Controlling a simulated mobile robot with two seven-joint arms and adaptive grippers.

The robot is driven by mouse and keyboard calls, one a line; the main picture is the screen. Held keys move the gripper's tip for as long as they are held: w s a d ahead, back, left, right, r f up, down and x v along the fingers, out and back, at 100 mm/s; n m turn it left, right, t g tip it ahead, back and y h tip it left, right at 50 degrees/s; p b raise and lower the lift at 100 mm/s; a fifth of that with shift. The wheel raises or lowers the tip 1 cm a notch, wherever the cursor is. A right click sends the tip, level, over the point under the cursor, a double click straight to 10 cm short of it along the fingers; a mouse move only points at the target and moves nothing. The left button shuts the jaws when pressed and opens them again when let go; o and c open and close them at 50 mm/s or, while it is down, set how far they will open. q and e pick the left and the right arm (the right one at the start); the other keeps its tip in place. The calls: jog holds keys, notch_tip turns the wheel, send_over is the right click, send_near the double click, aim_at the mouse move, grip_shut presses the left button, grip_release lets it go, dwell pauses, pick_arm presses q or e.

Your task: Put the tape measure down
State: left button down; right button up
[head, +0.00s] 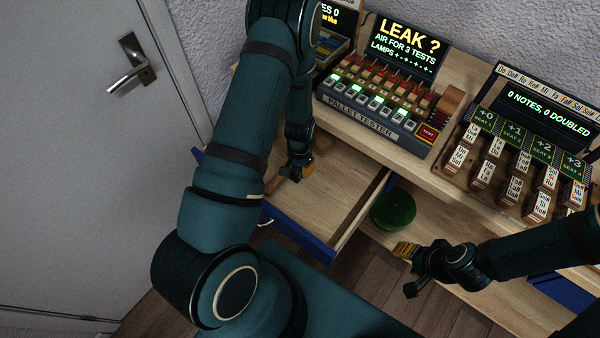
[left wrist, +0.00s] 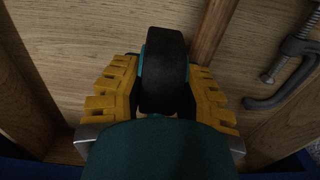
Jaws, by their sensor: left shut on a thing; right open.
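The tape measure (left wrist: 165,75), black with a teal edge, stands between the yellow fingers of my left gripper (left wrist: 160,92) in the left wrist view. My left gripper is shut on it, over the wooden floor of the open drawer (head: 322,193). In the head view my left gripper (head: 298,172) is low inside the drawer outline, and I cannot make out the tape measure there. Whether it touches the drawer floor I cannot tell. My right gripper (head: 408,270) is open and empty, in front of the bench at the right.
A metal clamp (left wrist: 287,70) lies to the right of the tape measure in the left wrist view. A green round object (head: 393,209) sits right of the drawer. The pallet tester (head: 378,125) and the note rack (head: 505,178) stand on the bench. The drawer's right part looks clear.

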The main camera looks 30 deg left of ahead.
aim_at(300, 174)
pick_arm(q)
notch_tip(300, 174, down, 4)
jog(key=shift+r+b, duration=0.2)
jog(key=shift+b, duration=0.15)
jog(key=shift+r, duration=0.1)
jog(key=shift+f, duration=0.25)
jog(key=c, duration=0.8)
grip_release()
jog(key=shift+r, duration=0.1)
jog(key=shift+r, duration=0.1)
